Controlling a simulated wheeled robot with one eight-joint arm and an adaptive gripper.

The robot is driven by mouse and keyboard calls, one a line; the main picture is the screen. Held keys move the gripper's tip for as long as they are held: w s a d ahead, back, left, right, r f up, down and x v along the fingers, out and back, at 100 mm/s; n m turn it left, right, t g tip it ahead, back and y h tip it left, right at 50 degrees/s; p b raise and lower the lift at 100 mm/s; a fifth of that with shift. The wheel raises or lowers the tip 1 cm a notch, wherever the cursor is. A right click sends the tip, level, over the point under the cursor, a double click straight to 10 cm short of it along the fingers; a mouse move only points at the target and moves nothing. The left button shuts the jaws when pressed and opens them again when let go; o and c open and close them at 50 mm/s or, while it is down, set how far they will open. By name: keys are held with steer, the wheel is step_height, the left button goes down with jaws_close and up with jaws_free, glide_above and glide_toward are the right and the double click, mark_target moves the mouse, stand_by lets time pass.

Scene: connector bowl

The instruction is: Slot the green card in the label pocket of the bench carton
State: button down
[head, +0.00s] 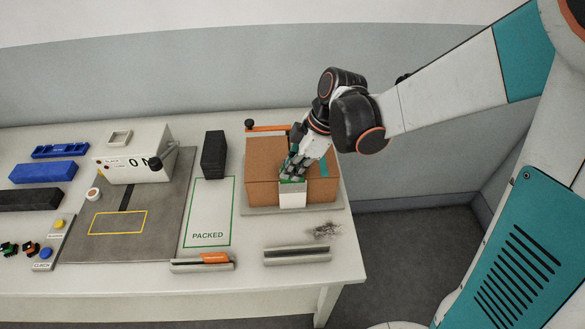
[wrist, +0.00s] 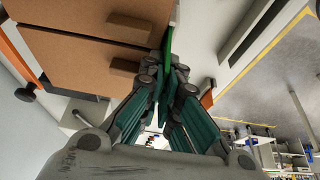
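The brown bench carton (head: 262,190) stands on a grey plate at the right of the bench. The white label pocket (head: 292,200) is on its front face. My gripper (head: 293,174) is above the pocket, fingers pointing down. It is shut on the green card, whose thin green strip (head: 291,181) shows at the pocket's top edge. In the wrist view the card (wrist: 168,42) is seen edge-on between the fingertips, beside the carton (wrist: 85,60). My fingers hide part of the card, and I cannot tell how far its lower edge is inside the pocket.
An orange bar (head: 268,128) with a black knob is behind the carton. A dark block (head: 214,155) stands left, by the green PACKED outline (head: 208,236). A grey rail (head: 296,255) and loose dark scraps (head: 325,230) lie in front. The white machine (head: 135,155) is further left.

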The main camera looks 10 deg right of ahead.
steer(key=shift+f+b, duration=0.35)
steer(key=shift+f, duration=0.15)
steer(key=c, duration=1.7)
jaws_free()
steer(key=v, duration=1.2)
steer(key=shift+s+a, duration=0.1)
steer(key=shift+s, duration=0.05)
steer(key=s+d+m+t+h, duration=0.1)
steer(key=s+d+m+t, duration=0.1)
steer(key=m, duration=0.4)
steer(key=s+d+m+t+h+b, duration=0.1)
steer(key=s+d+m+t+h, duration=0.1)
steer(key=s+d+m, duration=0.2)
steer(key=s+d+m+t+h+b, duration=0.1)
steer(key=s+d+m+t, duration=0.1)
steer(key=s+m, duration=0.4)
steer(key=shift+s+d+m+t+h, duration=0.1)
steer(key=shift+d+m+t+h, duration=0.1)
steer(key=shift+d+m, duration=0.25)
steer(key=shift+s+d+m+t+h, duration=0.1)
steer(key=shift+s+d+m+t, duration=0.1)
steer(key=shift+d+m, duration=0.2)
